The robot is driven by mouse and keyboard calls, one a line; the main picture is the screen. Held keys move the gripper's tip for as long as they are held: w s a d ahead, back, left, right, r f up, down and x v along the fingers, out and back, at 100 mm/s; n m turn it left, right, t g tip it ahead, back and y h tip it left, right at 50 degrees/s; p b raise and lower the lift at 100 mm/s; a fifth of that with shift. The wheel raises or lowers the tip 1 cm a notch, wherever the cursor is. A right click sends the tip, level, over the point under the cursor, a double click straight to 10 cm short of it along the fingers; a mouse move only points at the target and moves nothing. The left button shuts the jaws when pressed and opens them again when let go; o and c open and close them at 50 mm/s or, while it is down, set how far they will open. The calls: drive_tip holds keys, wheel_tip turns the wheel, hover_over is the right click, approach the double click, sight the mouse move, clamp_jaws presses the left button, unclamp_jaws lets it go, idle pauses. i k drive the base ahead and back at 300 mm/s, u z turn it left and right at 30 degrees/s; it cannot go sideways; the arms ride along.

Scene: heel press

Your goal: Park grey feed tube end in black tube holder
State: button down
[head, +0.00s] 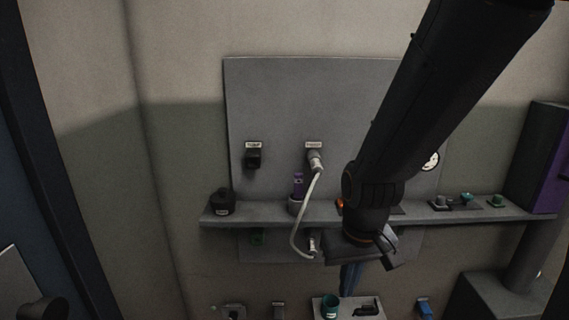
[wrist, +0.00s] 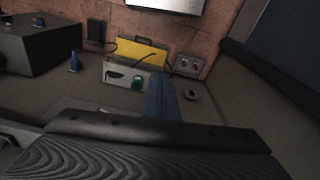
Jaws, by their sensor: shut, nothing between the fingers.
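The grey feed tube (head: 293,237) hangs as a loop in front of the grey panel in the head view. Its upper end (head: 316,161) sits at a fitting under a small label. Its lower end meets a grey fitting (head: 314,243) below the shelf. A black holder (head: 253,159) is on the panel to the left, under another label, with no tube in it that I can see. My gripper (head: 348,285) is right of the tube's lower end, pointing down, apart from the tube. Its blue fingers (wrist: 155,98) are shut and empty in the wrist view.
A lower row has a teal cup (head: 330,306). The wrist view shows a yellow case (wrist: 140,53).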

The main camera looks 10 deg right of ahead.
sight(317, 168)
drive_tip(key=z, duration=1.95)
drive_tip(key=k, duration=0.35)
drive_tip(key=u, duration=1.15)
